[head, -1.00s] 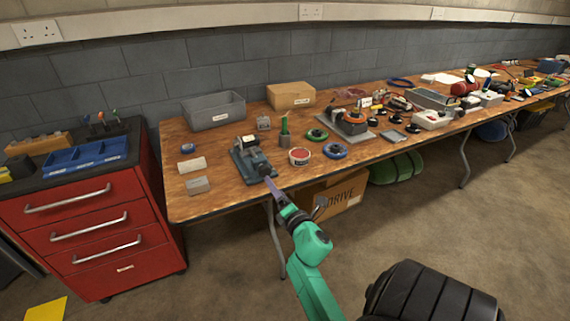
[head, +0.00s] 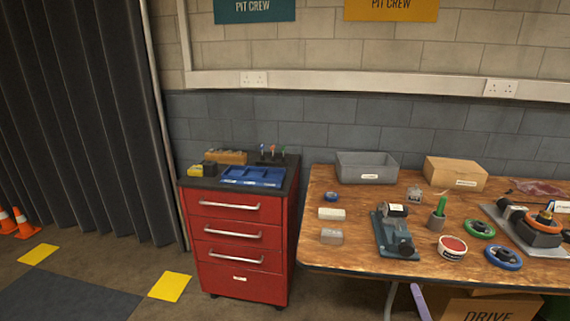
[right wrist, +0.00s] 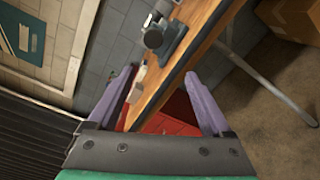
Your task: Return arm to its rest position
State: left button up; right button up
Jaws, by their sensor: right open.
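My right gripper (right wrist: 160,74) shows in the right wrist view with its two purple fingers spread apart and nothing between them. In the head view only a purple piece of the right gripper (head: 420,302) shows at the bottom edge, in front of the table's front edge; the rest of that arm is out of the picture. My left gripper is in neither view now.
The wooden table (head: 350,255) holds a grey-blue vise-like device (head: 392,230), a grey bin (head: 366,167), a cardboard box (head: 456,173) and several small items. A red drawer cabinet (head: 238,238) stands left of it. Open floor lies at the left.

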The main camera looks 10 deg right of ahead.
jog(key=s+a+f+m+g+y+p, duration=0.15)
jog(key=a+f+m, duration=0.25)
jog(key=f, duration=0.5)
jog(key=w+a+f+m+g+y+p, duration=0.1)
jog(key=a+f+m+g+y+p, duration=0.2)
jog(key=f, duration=0.7)
jog(key=s+a+f+m+g+p, duration=0.1)
jog(key=s+a+f+m+g, duration=0.2)
jog(key=s+f, duration=0.5)
jog(key=s+a+f+m+g+y+p, duration=0.1)
jog(key=s+a+f+m+g, duration=0.2)
jog(key=s+f, duration=0.4)
jog(key=shift+s+a+f+g+p, duration=0.3)
jog(key=shift+s+f+g, duration=0.15)
jog(key=shift+s, duration=0.15)
jog(key=s+f+m+g, duration=0.1)
jog(key=s, duration=0.3)
jog(key=s+d+f+m+g, duration=0.1)
jog(key=s, duration=0.4)
jog(key=s+f+m+g+p, duration=0.1)
jog(key=s+f+g, duration=0.1)
jog(key=s, duration=0.2)
jog(key=shift+s+d+m, duration=0.2)
jog(key=shift+d+m, duration=0.15)
jog(key=shift+m, duration=0.05)
jog(key=shift+s+f, duration=0.1)
jog(key=shift+s, duration=0.15)
